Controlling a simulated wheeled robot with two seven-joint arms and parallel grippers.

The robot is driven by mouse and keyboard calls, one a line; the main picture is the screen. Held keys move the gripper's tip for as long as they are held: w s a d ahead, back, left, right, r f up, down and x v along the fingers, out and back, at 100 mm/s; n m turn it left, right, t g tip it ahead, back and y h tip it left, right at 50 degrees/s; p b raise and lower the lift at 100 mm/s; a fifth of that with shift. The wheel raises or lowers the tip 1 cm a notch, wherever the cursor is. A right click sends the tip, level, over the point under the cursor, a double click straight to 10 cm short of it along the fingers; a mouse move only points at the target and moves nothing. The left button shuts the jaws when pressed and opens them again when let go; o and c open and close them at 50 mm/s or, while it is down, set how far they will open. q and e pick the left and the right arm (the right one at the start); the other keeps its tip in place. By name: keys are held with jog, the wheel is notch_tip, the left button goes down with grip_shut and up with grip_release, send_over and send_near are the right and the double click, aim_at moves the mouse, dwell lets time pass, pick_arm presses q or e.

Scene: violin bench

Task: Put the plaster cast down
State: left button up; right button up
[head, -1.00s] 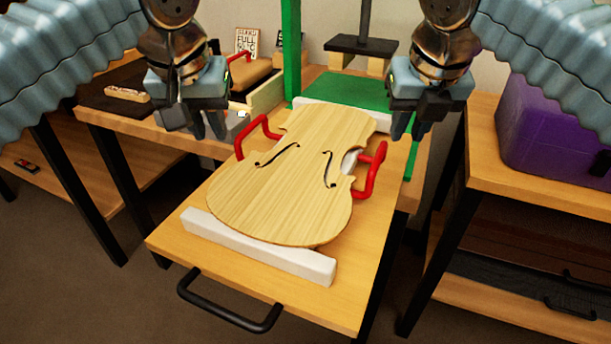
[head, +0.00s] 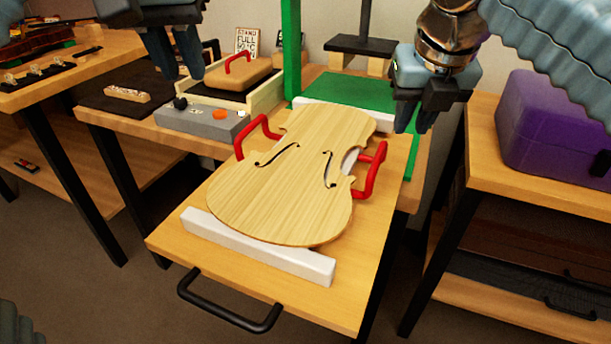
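A pale wooden violin plate (head: 280,190) with two f-holes lies flat on the pull-out wooden board. A white bar (head: 258,248) lies at its near end, and another white piece (head: 345,115) shows at its far end. A white part also shows at the plate's right waist; most of what is under the plate is hidden, so I cannot tell if it is the plaster cast. Red handles stand left (head: 257,135) and right (head: 371,170) of the plate. My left gripper (head: 181,72) is open and empty, up and left of the plate. My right gripper (head: 414,120) looks open and empty, right of its far end.
A grey box with knobs (head: 200,121) and a tan block with a red handle (head: 247,71) stand behind left. A green press frame (head: 291,50) rises behind. A purple case (head: 560,130) sits on the right shelf. The board's front has a black handle (head: 230,308).

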jog(key=v, duration=1)
jog(key=shift+s+r, duration=0.1)
